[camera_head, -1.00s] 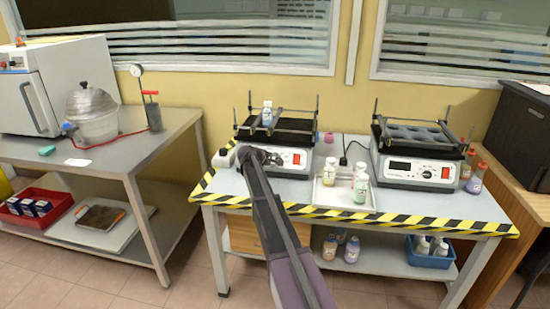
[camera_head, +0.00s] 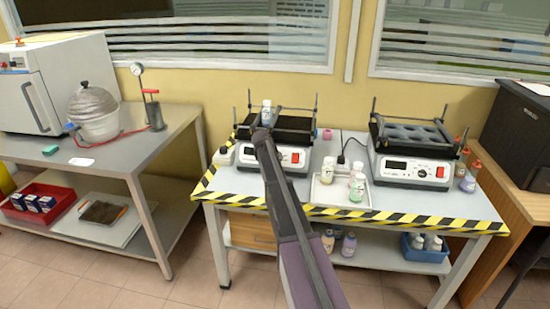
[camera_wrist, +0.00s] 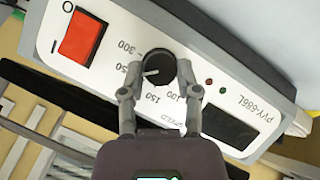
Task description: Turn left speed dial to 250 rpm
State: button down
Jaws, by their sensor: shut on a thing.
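The left shaker (camera_head: 305,160) stands on the striped-edge table, with my arm crossing in front of its panel. In the wrist view its black speed dial (camera_wrist: 160,63) sits between the two fingers of my gripper (camera_wrist: 160,72), which is shut on it. The dial's white mark points left in the picture, towards a label ending in "50", just below "300". The first digit of that label is hard to read. The marks "150" and "100" show below the dial. The 200 mark is not clearly visible. In the head view my gripper and the dial are largely hidden.
A red switch (camera_wrist: 82,34) and a dark display (camera_wrist: 229,127) flank the dial. A bottle (camera_head: 266,112) stands on the left shaker. A tray (camera_head: 330,203) with bottles is right of my arm. The right shaker (camera_head: 390,172) stands farther right.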

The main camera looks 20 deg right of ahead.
jog(key=shift+w+d+m, duration=0.1)
jog(key=shift+w+m, duration=0.05)
jog(key=shift+m, duration=0.25)
jog(key=shift+c, duration=1.6)
grip_release()
jog(key=shift+s, duration=0.2)
jog(key=s+a+f+n+g+y, duration=0.1)
jog(key=s+a+y, duration=0.1)
jog(key=s+a, duration=0.95)
jog(key=s+a+f+g+y, duration=0.15)
jog(key=s+a, duration=0.55)
jog(key=s, duration=1)
jog(key=s+a+f+n+g+y, duration=0.1)
jog(key=s+a+g+y, duration=0.15)
jog(key=s+a, duration=0.9)
notch_tip(320, 180, up, 12)
jog(key=s+d+p, duration=0.1)
jog(key=d+p, duration=0.1)
jog(key=p, duration=1)
jog(key=shift+s+d+r+t+p, duration=0.15)
jog(key=shift+s+r+t+p, duration=0.1)
jog(key=shift+t+p, duration=0.15)
